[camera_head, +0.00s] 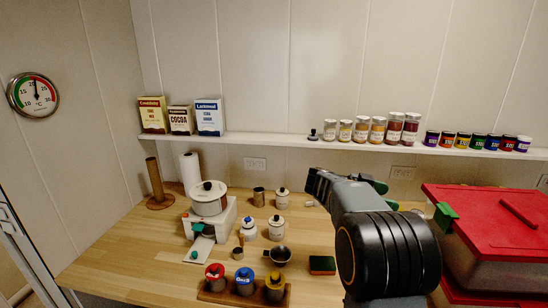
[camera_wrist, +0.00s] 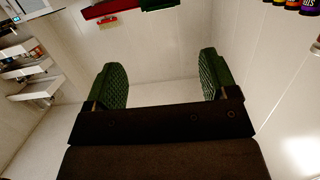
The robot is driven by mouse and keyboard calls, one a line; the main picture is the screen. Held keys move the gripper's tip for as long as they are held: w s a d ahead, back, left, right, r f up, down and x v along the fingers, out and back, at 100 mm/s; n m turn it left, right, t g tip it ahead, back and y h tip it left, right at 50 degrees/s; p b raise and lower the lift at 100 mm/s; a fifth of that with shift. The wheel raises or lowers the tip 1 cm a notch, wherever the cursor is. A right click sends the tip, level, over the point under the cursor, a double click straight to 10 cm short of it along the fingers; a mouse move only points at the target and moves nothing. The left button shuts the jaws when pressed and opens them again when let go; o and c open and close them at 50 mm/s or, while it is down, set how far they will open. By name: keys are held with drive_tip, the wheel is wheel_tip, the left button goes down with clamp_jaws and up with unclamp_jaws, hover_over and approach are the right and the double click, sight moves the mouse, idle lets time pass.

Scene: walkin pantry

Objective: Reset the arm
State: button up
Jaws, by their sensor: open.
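My gripper (camera_wrist: 158,88) shows in the wrist view with its two green textured fingers apart and nothing between them. In the head view my arm rises from the lower right over the wooden counter. Its gripper end is partly hidden behind the wrist, with bits of green finger showing to the right of it. The gripper appears raised in front of the wall below the shelf, and I see no contact with any object.
Red-lidded bins (camera_head: 490,220) stand close to my arm's right. A shelf (camera_head: 270,141) with jars and boxes runs along the wall.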

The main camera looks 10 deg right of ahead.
drive_tip(key=w+f+n+t, duration=0.2)
drive_tip(key=w+n+t, duration=0.3)
drive_tip(key=w+t, duration=0.75)
drive_tip(key=a+f+n+t+y, duration=0.25)
drive_tip(key=a+n+y, duration=0.3)
drive_tip(key=a, duration=0.35)
drive_tip(key=a+f+n+t+y, duration=0.25)
drive_tip(key=a+n+y, duration=0.25)
drive_tip(key=a+y, duration=0.3)
drive_tip(key=s+a+f+n+g, duration=0.1)
drive_tip(key=s+a+n+g, duration=0.1)
drive_tip(key=s, duration=0.6)
drive_tip(key=s+a+f+n+g, duration=0.2)
drive_tip(key=s+a+g, duration=0.1)
drive_tip(key=s, duration=0.6)
drive_tip(key=s+a+f+n+g+y, duration=0.1)
drive_tip(key=s+a+n+g, duration=0.1)
drive_tip(key=s, duration=0.6)
drive_tip(key=shift+s+a+f+n, duration=0.4)
drive_tip(key=shift+a+n, duration=0.05)
drive_tip(key=shift+a, duration=0.6)
